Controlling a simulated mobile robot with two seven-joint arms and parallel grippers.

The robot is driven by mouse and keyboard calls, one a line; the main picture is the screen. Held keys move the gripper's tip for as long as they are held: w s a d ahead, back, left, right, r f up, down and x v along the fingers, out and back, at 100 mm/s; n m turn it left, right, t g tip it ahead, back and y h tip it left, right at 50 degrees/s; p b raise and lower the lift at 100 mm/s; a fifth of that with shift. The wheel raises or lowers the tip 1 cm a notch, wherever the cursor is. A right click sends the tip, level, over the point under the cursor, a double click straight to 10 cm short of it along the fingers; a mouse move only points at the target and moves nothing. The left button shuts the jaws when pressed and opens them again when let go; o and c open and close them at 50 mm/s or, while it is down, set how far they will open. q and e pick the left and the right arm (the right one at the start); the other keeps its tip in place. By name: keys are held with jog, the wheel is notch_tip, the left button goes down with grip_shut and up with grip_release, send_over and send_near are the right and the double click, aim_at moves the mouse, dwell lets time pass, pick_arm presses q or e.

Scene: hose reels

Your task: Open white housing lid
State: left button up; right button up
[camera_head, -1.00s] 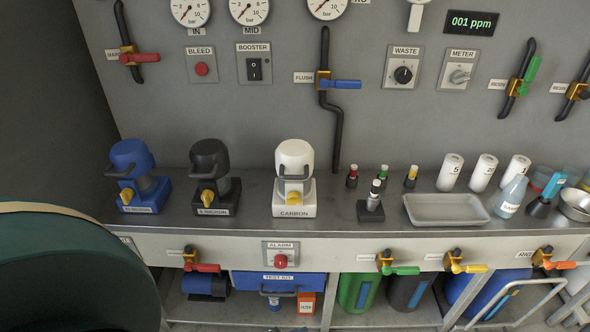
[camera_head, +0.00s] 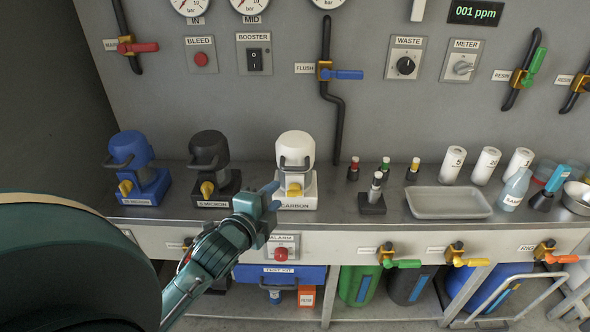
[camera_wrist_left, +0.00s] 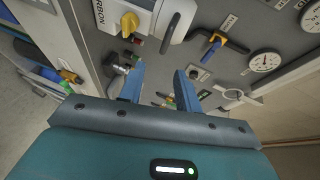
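The white housing (camera_head: 296,150) labelled CARBON stands on the counter, with its rounded lid down, a dark handle across the lid's front and a yellow knob low on its front. My left gripper (camera_head: 270,197) is in front of the housing's base, apart from the handle, and partly covers the label. In the left wrist view, the white housing (camera_wrist_left: 142,14) is at the top, with its dark handle (camera_wrist_left: 171,32) to the right. My left gripper's blue fingers (camera_wrist_left: 160,85) stand apart with nothing between them. My right gripper does not show.
A black housing (camera_head: 210,155) and a blue housing (camera_head: 131,150) stand left of the white one. The red alarm button (camera_head: 281,253) is below the counter edge.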

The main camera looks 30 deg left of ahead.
aim_at(294, 170)
pick_arm(q)
jog(key=x, duration=0.9)
jog(key=r+x, duration=0.1)
jog(key=x, duration=0.3)
jog(key=shift+w+a+f, duration=0.1)
jog(key=shift+w+a, duration=0.1)
jog(key=shift+a, duration=0.1)
jog(key=shift+c, duration=0.2)
grip_shut()
